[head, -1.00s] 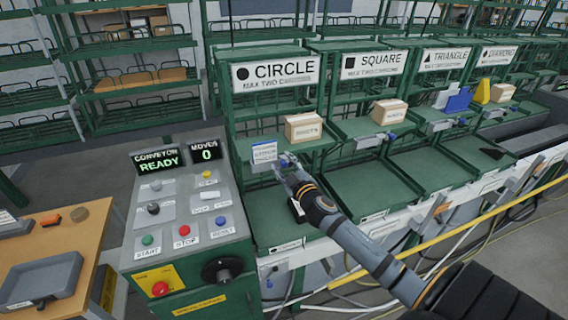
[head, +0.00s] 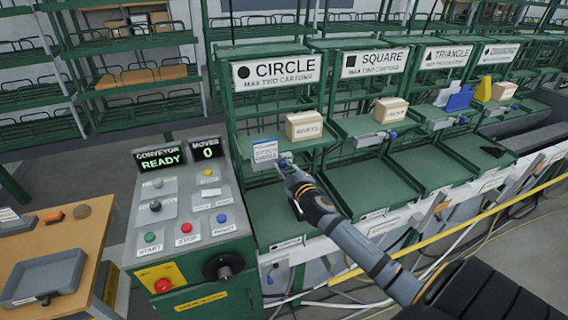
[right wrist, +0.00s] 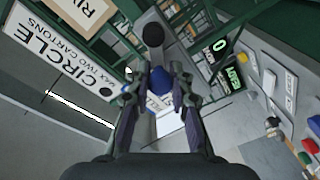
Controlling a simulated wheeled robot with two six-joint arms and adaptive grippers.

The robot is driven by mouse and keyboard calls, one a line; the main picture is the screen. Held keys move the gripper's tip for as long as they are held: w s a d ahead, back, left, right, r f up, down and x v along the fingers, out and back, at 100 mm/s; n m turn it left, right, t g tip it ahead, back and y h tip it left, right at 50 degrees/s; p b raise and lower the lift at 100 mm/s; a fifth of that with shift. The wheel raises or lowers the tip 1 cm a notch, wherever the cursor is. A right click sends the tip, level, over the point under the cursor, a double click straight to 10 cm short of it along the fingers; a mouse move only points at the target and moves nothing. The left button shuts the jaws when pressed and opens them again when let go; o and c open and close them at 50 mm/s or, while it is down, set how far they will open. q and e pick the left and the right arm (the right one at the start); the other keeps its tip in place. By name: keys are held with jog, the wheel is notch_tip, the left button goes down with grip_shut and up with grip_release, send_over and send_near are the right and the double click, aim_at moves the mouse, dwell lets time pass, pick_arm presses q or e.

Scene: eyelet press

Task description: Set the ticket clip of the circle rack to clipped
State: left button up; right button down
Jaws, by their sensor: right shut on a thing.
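The circle rack (head: 277,72) stands left of the square rack, under its CIRCLE sign. Its ticket clip is at the front edge of the upper shelf, beside a white and blue ticket (head: 264,151). My right gripper (head: 287,163) is at this clip. In the right wrist view, the right gripper (right wrist: 160,92) has its fingers on both sides of the blue knob (right wrist: 160,80) of the clip and is shut on it. A dark rounded end (right wrist: 153,34) shows beyond the knob. The fingers hide part of the clip in the head view. My left gripper is not in view.
A carton (head: 304,125) sits on the circle rack's upper shelf. The control panel (head: 188,215), reading CONVEYOR READY and MOVES 0, stands close on the left. A yellow rail (head: 450,215) runs along the front right. The lower circle tray (head: 285,215) is empty.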

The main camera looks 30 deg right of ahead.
jog(key=c, duration=1.2)
grip_release()
jog(key=shift+o, duration=0.2)
jog(key=shift+s, duration=0.1)
jog(key=shift+s+f, duration=0.1)
jog(key=shift+s, duration=0.3)
jog(key=s+a, duration=0.1)
jog(key=s, duration=1)
jog(key=shift+a, duration=0.35)
